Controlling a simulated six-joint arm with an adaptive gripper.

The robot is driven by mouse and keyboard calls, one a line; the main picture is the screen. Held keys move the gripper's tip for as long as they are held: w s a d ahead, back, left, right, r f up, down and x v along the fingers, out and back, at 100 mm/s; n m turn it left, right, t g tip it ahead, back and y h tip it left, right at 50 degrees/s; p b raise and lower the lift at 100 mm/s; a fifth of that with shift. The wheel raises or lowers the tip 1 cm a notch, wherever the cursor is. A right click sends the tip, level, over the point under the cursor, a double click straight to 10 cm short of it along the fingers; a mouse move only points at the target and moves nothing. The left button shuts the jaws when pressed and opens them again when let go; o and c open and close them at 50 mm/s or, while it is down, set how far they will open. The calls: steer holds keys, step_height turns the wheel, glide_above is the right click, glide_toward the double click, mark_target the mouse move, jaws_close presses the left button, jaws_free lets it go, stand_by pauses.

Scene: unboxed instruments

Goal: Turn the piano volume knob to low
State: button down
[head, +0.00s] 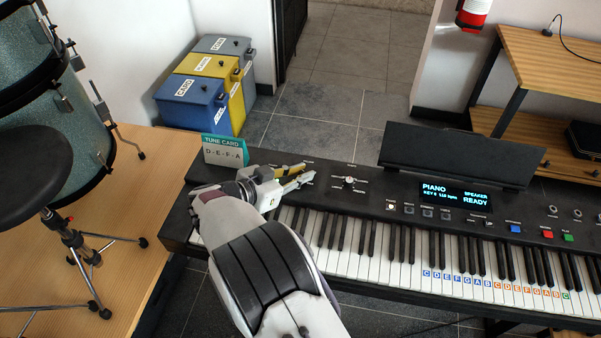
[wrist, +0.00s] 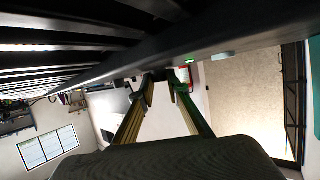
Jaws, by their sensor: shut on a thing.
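The black digital piano (head: 380,197) runs across the head view, with its control panel behind the keys. My gripper (head: 308,172) is over the left part of that panel, its fingers pointing right. In the wrist view its two fingertips (wrist: 160,78) reach the panel edge with a small dark gap between them. The fingers are closed on a small part there, likely the volume knob, which they mostly hide; its pointer cannot be read. Another knob (head: 348,182) with marks around it stands clear to the right of the fingertips. The piano display (head: 455,194) reads PIANO, SPEAKER, READY.
A tune card (head: 225,151) stands on the piano's left end, just behind my gripper. A music rest (head: 450,155) rises behind the display. Several coloured bins (head: 205,85) stand on the floor behind. Drums and a black stool (head: 40,170) are at left.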

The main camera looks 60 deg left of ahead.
steer(key=shift+a+r+m+h, duration=0.1)
steer(key=shift+a+m+h, duration=0.1)
steer(key=shift+m+h, duration=0.9)
steer(key=c, duration=2)
jaws_free()
steer(key=shift+o, duration=0.2)
steer(key=shift+s, duration=0.1)
steer(key=shift+v, duration=5.9)
steer(key=shift+a, duration=0.1)
